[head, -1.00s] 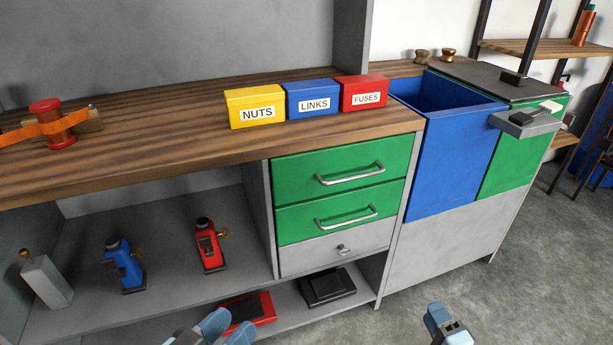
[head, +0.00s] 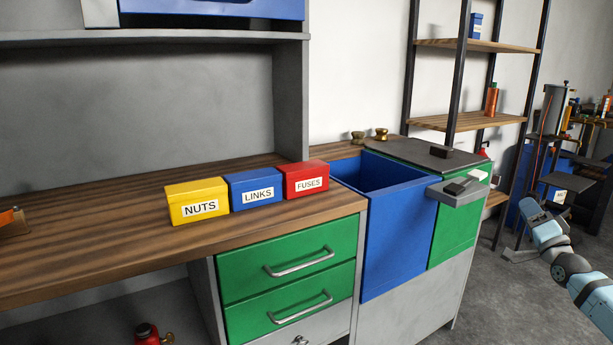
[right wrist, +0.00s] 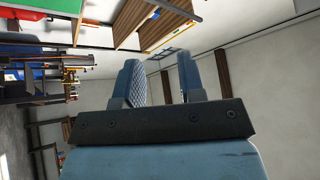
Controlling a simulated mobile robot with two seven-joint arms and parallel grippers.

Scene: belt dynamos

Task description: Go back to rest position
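My right gripper (head: 540,212) is raised at the right side of the head view, in front of the background shelving and clear of the workbench. In the right wrist view its two blue fingers (right wrist: 160,78) stand apart with nothing between them, so it is open and empty. My left gripper is not in the head view now.
The wooden bench (head: 90,225) carries yellow NUTS (head: 196,202), blue LINKS (head: 255,189) and red FUSES (head: 306,180) boxes. Right of them are an open blue bin (head: 395,235) and a grey ledge (head: 458,192) holding a dark block. Free floor lies at lower right.

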